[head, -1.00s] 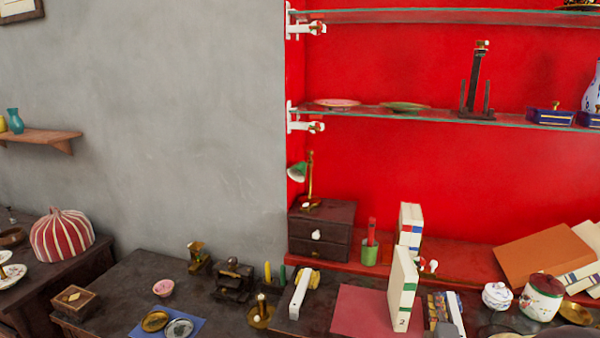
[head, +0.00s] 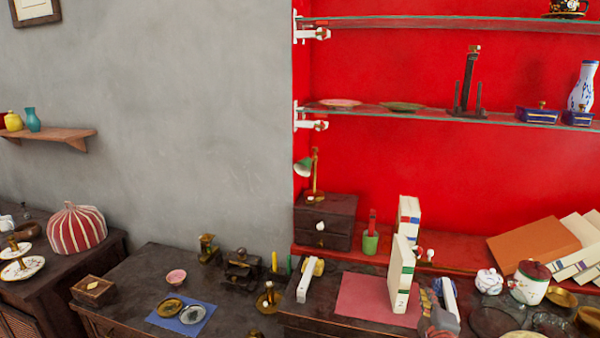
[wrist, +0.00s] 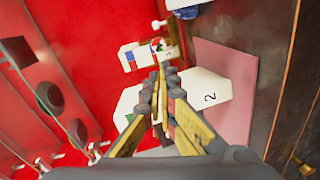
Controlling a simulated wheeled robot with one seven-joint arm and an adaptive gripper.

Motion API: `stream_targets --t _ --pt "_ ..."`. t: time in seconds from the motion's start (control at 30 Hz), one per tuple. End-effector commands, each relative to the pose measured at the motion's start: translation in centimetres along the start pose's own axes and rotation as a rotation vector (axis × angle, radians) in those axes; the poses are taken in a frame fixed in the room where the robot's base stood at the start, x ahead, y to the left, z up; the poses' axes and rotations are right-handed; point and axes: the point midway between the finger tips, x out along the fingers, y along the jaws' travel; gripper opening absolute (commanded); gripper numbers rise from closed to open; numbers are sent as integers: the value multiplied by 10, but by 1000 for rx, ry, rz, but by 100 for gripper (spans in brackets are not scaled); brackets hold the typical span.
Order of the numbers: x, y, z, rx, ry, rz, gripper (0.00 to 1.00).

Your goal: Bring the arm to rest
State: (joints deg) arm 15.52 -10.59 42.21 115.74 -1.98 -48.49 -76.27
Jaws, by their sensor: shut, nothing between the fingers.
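My gripper (wrist: 160,72) shows in the wrist view with its fingertips together and nothing between them. Its yellowish fingers point toward the upright white book marked 2 (wrist: 210,95), which is partly hidden behind them. I cannot tell whether the fingers touch it. In the head view the same book (head: 401,280) stands upright on the dark cabinet, beside a flat pink-red sheet (head: 362,298).
Another white book (head: 408,215) stands behind. A green cup (head: 370,243), a small drawer chest (head: 323,224) and a white lidded pot (head: 489,281) stand nearby. Glass shelves (head: 390,111) hang above. A blue mat (head: 188,326) lies on the lower dark table.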

Motion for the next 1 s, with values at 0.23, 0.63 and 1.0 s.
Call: stream_targets --t 0.23,0.63,1.0 --pt "-34 29 -34 207 -12 -147 0" --pt "-199 61 -90 737 -226 -535 0" --pt "-367 53 -90 1060 -560 -755 0"
